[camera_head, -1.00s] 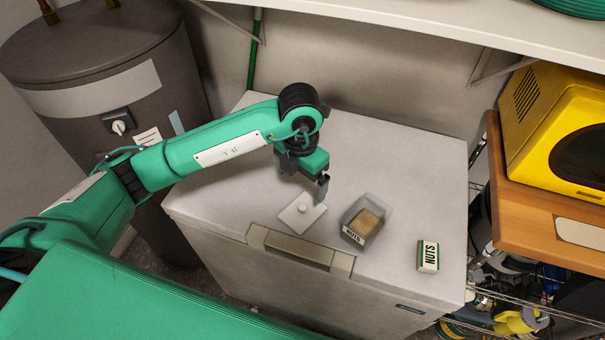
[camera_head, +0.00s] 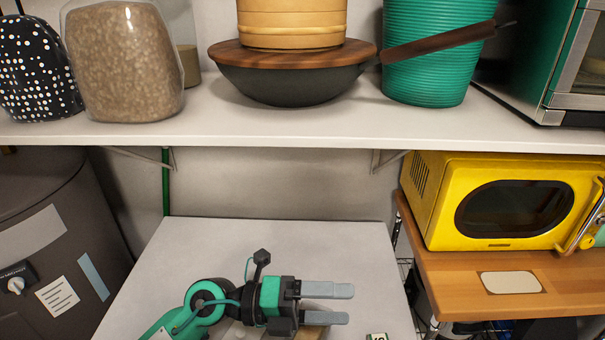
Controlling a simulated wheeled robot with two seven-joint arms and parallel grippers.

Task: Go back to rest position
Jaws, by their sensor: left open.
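My left gripper (camera_head: 335,305) is over the white chest top (camera_head: 330,240) at the bottom of the view. Its two grey fingers point right and stand apart, with nothing between them. Part of a tan-filled container (camera_head: 312,331) shows below and behind the fingers, mostly hidden. I cannot tell whether the gripper touches it. The top of the small nuts box (camera_head: 377,337) shows at the bottom edge. My right gripper is not in view.
A white shelf (camera_head: 300,128) crosses above the chest, holding a jar (camera_head: 124,62), a dark bowl (camera_head: 290,82) and a green bucket (camera_head: 428,55). A yellow microwave (camera_head: 440,195) stands on a wooden board (camera_head: 420,275) at right. A grey tank (camera_head: 60,215) stands at left.

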